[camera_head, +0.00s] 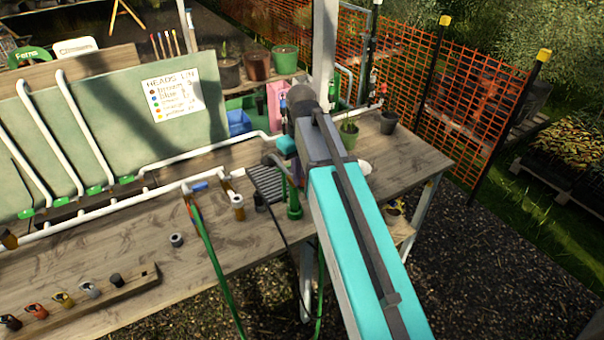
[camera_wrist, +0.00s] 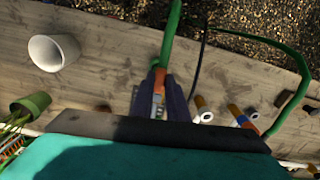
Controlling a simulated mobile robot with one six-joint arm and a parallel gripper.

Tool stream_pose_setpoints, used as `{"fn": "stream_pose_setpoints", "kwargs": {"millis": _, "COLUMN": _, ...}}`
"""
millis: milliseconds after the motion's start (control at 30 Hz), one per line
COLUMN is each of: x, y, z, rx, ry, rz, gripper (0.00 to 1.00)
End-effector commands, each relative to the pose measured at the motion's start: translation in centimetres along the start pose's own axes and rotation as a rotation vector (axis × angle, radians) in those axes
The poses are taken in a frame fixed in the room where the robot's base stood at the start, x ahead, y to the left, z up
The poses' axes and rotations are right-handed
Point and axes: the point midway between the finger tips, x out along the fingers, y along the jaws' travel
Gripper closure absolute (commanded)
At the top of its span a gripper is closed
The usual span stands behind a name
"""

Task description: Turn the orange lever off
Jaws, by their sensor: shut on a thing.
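My gripper (camera_wrist: 160,98) is in the middle of the wrist view, its two dark fingers closed around a small orange and pale piece. A green hose (camera_wrist: 171,38) runs away from just beyond the fingertips. In the head view my arm hides much of the gripper and the lever cannot be made out.
The wooden table (camera_head: 130,250) carries white pipes (camera_head: 110,210) and a rack of coloured fittings (camera_head: 90,297) at front left. A white cup (camera_wrist: 54,52) and potted plants (camera_head: 348,132) are close by. A dark cable hangs near the edge.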

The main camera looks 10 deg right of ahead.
Motion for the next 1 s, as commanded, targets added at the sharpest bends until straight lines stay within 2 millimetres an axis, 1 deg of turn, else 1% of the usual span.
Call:
{"fn": "stream_pose_setpoints", "kwargs": {"millis": 200, "x": -0.06, "y": -0.17, "z": -0.11, "rx": 0.045, "ry": 0.003, "rz": 0.001, "gripper": 1.00}}
{"fn": "stream_pose_setpoints", "kwargs": {"millis": 567, "x": -0.05, "y": -0.23, "z": -0.14, "rx": 0.048, "ry": 0.004, "rz": 0.000, "gripper": 1.00}}
{"fn": "stream_pose_setpoints", "kwargs": {"millis": 600, "x": -0.05, "y": -0.23, "z": -0.14, "rx": 0.048, "ry": 0.004, "rz": 0.000, "gripper": 0.85}}
{"fn": "stream_pose_setpoints", "kwargs": {"millis": 667, "x": -0.05, "y": -0.23, "z": -0.12, "rx": 0.047, "ry": 0.003, "rz": 0.000, "gripper": 0.74}}
{"fn": "stream_pose_setpoints", "kwargs": {"millis": 700, "x": -0.05, "y": -0.23, "z": -0.12, "rx": 0.047, "ry": 0.003, "rz": 0.000, "gripper": 0.68}}
{"fn": "stream_pose_setpoints", "kwargs": {"millis": 1000, "x": -0.04, "y": -0.23, "z": -0.06, "rx": 0.047, "ry": 0.001, "rz": 0.000, "gripper": 0.67}}
